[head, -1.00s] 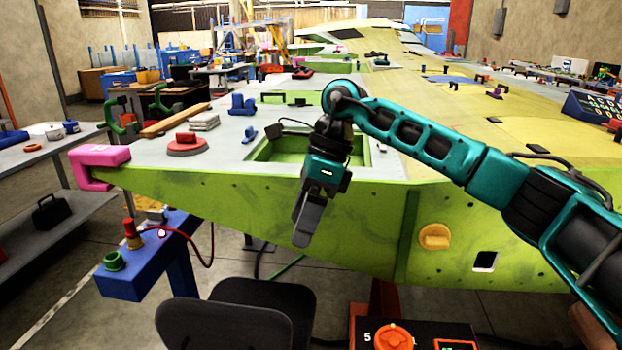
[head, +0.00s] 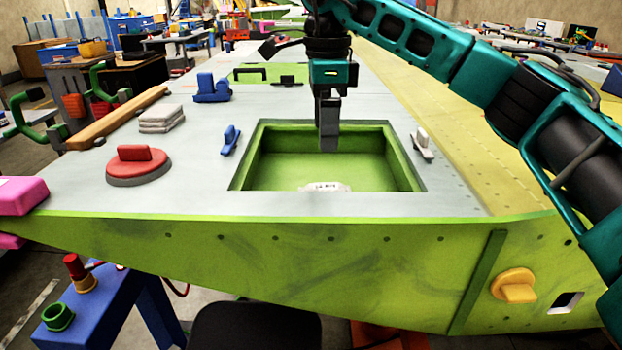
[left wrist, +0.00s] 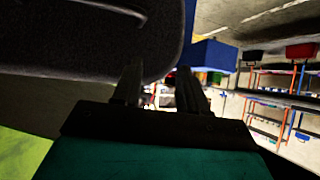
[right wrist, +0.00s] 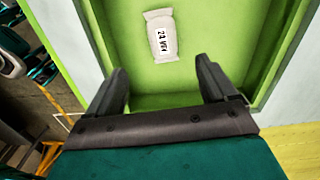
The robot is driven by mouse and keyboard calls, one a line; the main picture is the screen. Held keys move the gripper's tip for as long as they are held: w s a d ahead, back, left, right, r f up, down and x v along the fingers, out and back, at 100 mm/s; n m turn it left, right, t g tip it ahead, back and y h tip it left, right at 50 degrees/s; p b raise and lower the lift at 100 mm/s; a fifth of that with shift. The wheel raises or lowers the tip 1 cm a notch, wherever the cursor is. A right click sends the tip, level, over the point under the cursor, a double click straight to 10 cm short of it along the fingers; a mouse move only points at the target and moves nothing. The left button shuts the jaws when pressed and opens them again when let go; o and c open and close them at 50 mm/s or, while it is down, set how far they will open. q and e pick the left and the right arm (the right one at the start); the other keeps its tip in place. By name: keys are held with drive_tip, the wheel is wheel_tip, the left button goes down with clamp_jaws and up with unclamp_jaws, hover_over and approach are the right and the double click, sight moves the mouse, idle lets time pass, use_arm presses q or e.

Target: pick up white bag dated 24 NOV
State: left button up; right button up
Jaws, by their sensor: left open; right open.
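The white bag (right wrist: 162,36) lies on the green floor of a recessed pocket; in the right wrist view its dark lettering reads 24 NOV, turned on its side. In the head view only the top of the bag (head: 325,187) shows above the pocket's near edge. My right gripper (head: 328,145) points down over the pocket, above and beyond the bag. In the right wrist view the right gripper (right wrist: 160,88) is open and empty, its fingers apart from the bag. My left gripper (left wrist: 160,90) is open and empty, low near a dark chair seat; it is not in the head view.
The pocket's rim (head: 240,160) has a blue clamp (head: 230,140) on its left and a white-grey one (head: 422,145) on its right. A red round tool (head: 138,165), grey cloths (head: 161,118) and a wooden bar (head: 118,117) lie left.

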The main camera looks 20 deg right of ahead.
hover_over(325, 186)
drive_tip(key=f, duration=0.7)
drive_tip(key=shift+s+a+f+b, duration=0.15)
drive_tip(key=shift+s+a+b, duration=0.05)
drive_tip(key=shift+s+b, duration=0.1)
drive_tip(key=f, duration=0.5)
drive_tip(key=shift+w+d+f, duration=0.25)
drive_tip(key=shift+f, duration=0.05)
drive_tip(key=c, duration=1.1)
